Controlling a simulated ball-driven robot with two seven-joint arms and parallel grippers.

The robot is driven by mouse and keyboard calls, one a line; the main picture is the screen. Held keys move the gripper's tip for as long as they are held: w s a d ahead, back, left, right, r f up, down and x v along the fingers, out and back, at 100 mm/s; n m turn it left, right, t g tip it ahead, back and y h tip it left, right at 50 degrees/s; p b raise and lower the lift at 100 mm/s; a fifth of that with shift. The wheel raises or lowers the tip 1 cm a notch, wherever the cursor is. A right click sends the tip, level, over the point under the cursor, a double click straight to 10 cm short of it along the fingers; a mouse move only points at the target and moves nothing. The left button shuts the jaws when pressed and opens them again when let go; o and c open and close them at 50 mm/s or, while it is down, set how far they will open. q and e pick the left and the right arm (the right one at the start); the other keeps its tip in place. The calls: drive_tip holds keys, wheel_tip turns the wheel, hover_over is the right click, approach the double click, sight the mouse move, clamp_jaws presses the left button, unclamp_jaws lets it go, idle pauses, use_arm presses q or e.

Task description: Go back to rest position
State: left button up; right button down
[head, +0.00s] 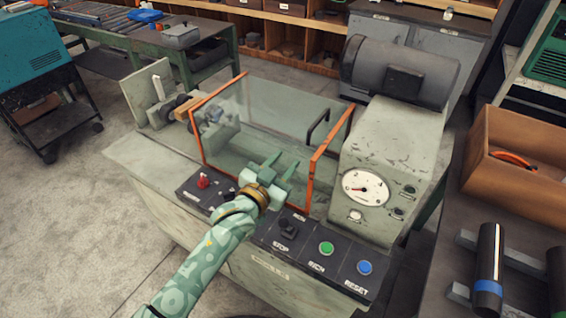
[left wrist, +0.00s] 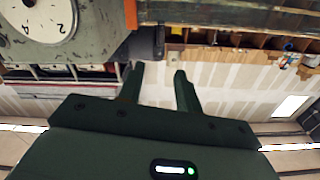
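My left gripper (head: 283,163) is in front of the machine's clear guard (head: 270,120), above the control panel. Its two fingers stand apart with nothing between them. They also show apart and empty in the left wrist view (left wrist: 159,70). The guard has orange edge posts and a black handle (head: 318,127), and looks closed. I cannot tell whether the gripper touches the guard. My right gripper is not in view. No flanged pipe can be made out clearly; a fixture (head: 180,107) stands at the guard's left end.
The panel carries a red switch (head: 203,181), a black knob (head: 288,229), a green button (head: 326,248) and a blue button (head: 365,267). A gauge (head: 362,188) sits on the housing at right.

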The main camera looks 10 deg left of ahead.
use_arm(q)
drive_tip(key=s+a+f+g+y, duration=0.45)
drive_tip(key=s+a+f, duration=0.3)
drive_tip(key=s, duration=0.35)
drive_tip(key=s+a+r+g+y, duration=0.1)
drive_tip(key=s+a+g+y, duration=0.5)
drive_tip(key=s+a, duration=1)
drive_tip(key=s+d+f+g+h+b, duration=0.1)
drive_tip(key=s+d+f, duration=0.15)
drive_tip(key=f, duration=1.05)
drive_tip(key=s+d+f+g+h+b, duration=0.15)
drive_tip(key=d+f, duration=0.25)
drive_tip(key=f, duration=0.9)
drive_tip(key=s+f+n+g+h+b, duration=0.1)
drive_tip(key=s+f+n+g+b, duration=0.1)
drive_tip(key=s+f, duration=1.8)
drive_tip(key=shift+s+a+f+n+g+b, duration=0.2)
drive_tip(key=shift+s+n+g+b, duration=0.15)
drive_tip(key=shift+s+n, duration=0.25)
